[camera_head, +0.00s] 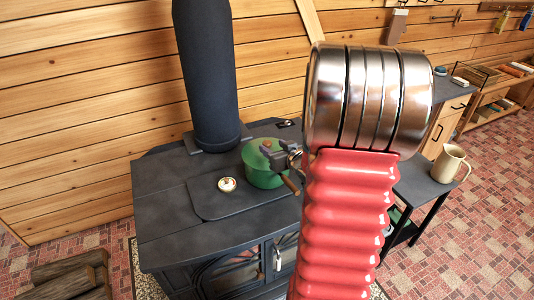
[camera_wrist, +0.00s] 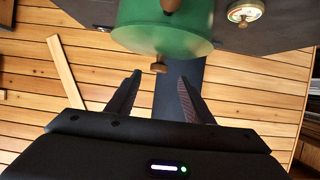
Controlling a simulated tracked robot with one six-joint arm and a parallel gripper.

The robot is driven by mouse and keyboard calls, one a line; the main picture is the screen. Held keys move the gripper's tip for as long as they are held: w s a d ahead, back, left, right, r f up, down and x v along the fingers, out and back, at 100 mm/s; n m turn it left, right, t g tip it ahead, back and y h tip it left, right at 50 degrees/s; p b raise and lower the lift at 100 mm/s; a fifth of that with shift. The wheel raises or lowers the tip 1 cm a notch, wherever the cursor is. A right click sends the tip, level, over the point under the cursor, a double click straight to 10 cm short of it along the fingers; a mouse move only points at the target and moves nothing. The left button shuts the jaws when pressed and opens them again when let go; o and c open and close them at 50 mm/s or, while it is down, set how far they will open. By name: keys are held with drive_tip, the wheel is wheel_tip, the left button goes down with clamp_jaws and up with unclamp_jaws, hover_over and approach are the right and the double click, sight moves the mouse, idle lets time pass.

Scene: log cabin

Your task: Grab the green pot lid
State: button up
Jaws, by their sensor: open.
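The green pot lid (camera_head: 258,148) sits on a green pot (camera_head: 264,178) on the dark stove. In the wrist view the scene appears upside down, and the lid (camera_wrist: 160,42) shows with its small brown knob (camera_wrist: 158,67) pointing towards my gripper. My gripper (camera_wrist: 159,78) is open, with one finger on each side of the knob in the picture; I cannot tell whether the fingertips reach it in depth. In the head view my gripper (camera_head: 272,152) is over the right part of the lid and hides some of it. Nothing is between the fingers.
The black stovepipe (camera_head: 207,75) rises behind the pot. A round dial (camera_head: 227,184) lies on the stove top (camera_head: 180,215) left of the pot. A beige mug (camera_head: 450,163) stands on a side table at right. Logs (camera_head: 75,272) lie at lower left.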

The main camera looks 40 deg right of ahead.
sight(269, 144)
drive_tip(key=shift+x, duration=0.9)
drive_tip(key=shift+x, duration=2.6)
drive_tip(key=shift+s+d, duration=0.1)
drive_tip(key=shift+d, duration=0.05)
drive_tip(key=shift+c, duration=0.2)
clamp_jaws()
